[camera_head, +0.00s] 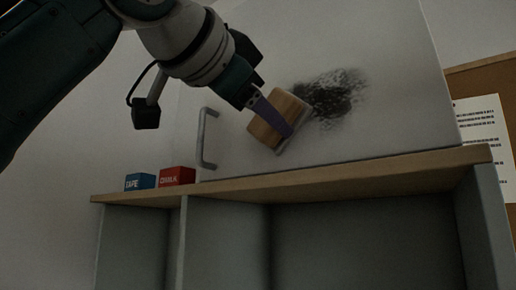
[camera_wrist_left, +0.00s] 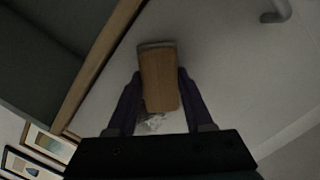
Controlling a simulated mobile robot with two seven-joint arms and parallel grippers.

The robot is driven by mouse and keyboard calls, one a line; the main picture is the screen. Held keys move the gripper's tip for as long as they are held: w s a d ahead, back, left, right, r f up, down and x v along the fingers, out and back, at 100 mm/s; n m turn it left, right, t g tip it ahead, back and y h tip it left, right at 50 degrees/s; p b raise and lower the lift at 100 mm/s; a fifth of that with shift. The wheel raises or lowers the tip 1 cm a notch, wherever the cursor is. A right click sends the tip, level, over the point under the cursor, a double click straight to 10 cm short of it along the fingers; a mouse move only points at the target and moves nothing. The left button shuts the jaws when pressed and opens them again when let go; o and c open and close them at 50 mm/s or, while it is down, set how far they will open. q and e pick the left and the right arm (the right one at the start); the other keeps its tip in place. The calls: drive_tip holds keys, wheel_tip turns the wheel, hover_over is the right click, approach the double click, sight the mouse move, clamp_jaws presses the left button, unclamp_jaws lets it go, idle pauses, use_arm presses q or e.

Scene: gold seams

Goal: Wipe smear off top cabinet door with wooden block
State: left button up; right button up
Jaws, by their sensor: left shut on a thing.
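My left gripper (camera_head: 272,113) is shut on the wooden block (camera_head: 266,135), which has a pale grey layer along one long side. The block is tilted in front of the white top cabinet door (camera_head: 385,45), at the lower left edge of the dark smear (camera_head: 332,98). The block covers part of that area; I cannot tell whether it touches the door. In the left wrist view the block (camera_wrist_left: 158,78) sits between the two purple fingers of my left gripper (camera_wrist_left: 160,95). A small part of the smear shows below it (camera_wrist_left: 152,124). My right gripper is not in view.
A metal door handle (camera_head: 205,138) stands out left of the block. A wooden shelf (camera_head: 330,176) runs below the door, with a blue TAPE box (camera_head: 140,181) and a red box (camera_head: 177,176) at its left. A paper sheet (camera_head: 484,130) hangs at the right.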

use_arm(q)
drive_tip(key=shift+s+d, duration=1.25)
drive_tip(key=shift+d, duration=0.5)
drive_tip(key=shift+s+d, duration=1.25)
drive_tip(key=shift+d, duration=0.5)
drive_tip(key=shift+s+d, duration=1.25)
drive_tip(key=shift+d, duration=0.5)
drive_tip(key=shift+a, duration=0.1)
